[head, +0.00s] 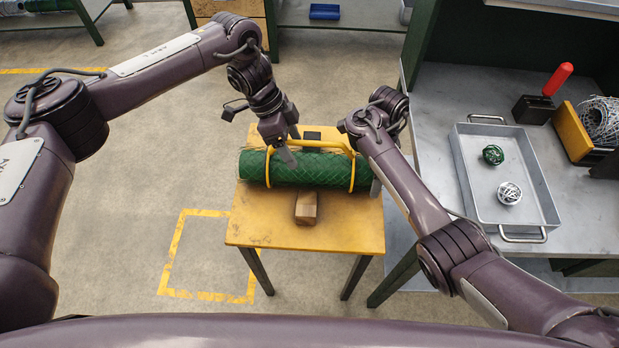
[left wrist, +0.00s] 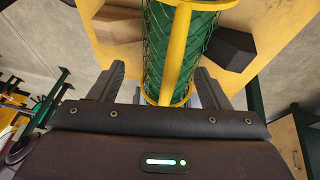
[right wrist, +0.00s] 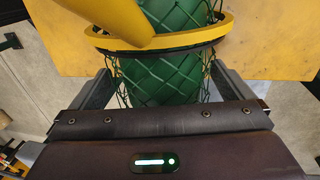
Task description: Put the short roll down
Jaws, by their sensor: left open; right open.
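The short roll is a green chain-link mesh roll (head: 310,171) with yellow bands and a yellow carrying bar. It lies lengthwise on a small yellow table (head: 270,226). My left gripper (head: 287,150) is open at the roll's left part; in the left wrist view the roll (left wrist: 172,50) lies between its spread fingers (left wrist: 168,90). My right gripper (right wrist: 158,85) is open at the roll's right end, with its fingers on both sides of the green mesh (right wrist: 165,75). In the head view my right arm hides most of that gripper.
A wooden block (head: 306,208) touches the roll's near side and a dark block (head: 312,136) is behind it. Floor left of the table is clear.

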